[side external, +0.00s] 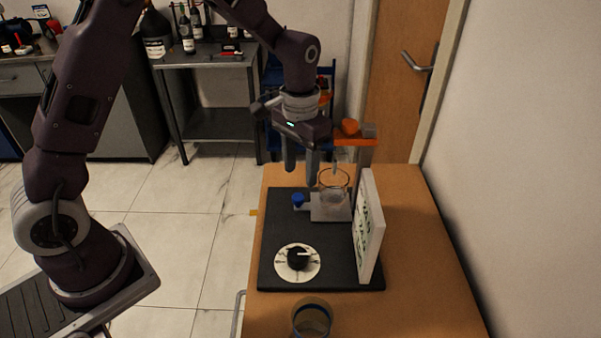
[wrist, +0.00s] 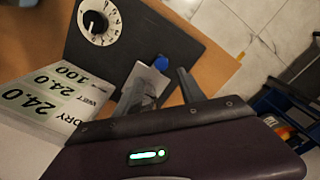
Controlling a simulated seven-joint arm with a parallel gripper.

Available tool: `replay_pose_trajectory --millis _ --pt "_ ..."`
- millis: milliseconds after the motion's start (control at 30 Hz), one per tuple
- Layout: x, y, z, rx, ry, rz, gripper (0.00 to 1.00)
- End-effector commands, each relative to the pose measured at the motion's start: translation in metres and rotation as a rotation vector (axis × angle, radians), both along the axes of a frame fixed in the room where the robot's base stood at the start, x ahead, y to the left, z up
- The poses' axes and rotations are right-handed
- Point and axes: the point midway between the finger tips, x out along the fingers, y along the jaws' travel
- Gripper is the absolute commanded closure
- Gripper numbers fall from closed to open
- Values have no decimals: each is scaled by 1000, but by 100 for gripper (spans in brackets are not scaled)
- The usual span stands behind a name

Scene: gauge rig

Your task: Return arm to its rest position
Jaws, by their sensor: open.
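My gripper (side external: 300,182) hangs over the far part of the black board, fingers pointing down, open with nothing between the fingers. In the wrist view my gripper (wrist: 160,90) shows its two fingers apart, with a metal plate and a blue knob (wrist: 161,63) beyond them. The blue knob also shows in the side view (side external: 298,200), below the fingers. A glass vessel (side external: 333,192) stands on the metal plate just right of the fingers. My arm reaches out from the left, bent and raised.
The black board (side external: 280,225) carries a white dial (side external: 297,262) with a black knob and an upright white sign (side external: 369,230). An orange-topped stand (side external: 355,142) rises close right of my gripper. A round jar (side external: 312,318) stands at the table's near side. Open floor lies left.

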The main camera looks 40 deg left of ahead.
Motion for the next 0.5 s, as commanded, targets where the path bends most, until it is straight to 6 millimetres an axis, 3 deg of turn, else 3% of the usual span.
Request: replay_pose_trajectory --millis 167,267,400,500 --pt "-3 0 8 -1 -11 1 53" --pt "-19 1 44 -7 -60 2 53" --pt "-77 4 118 -16 -183 3 53" --pt "-132 6 153 -17 -278 2 53"
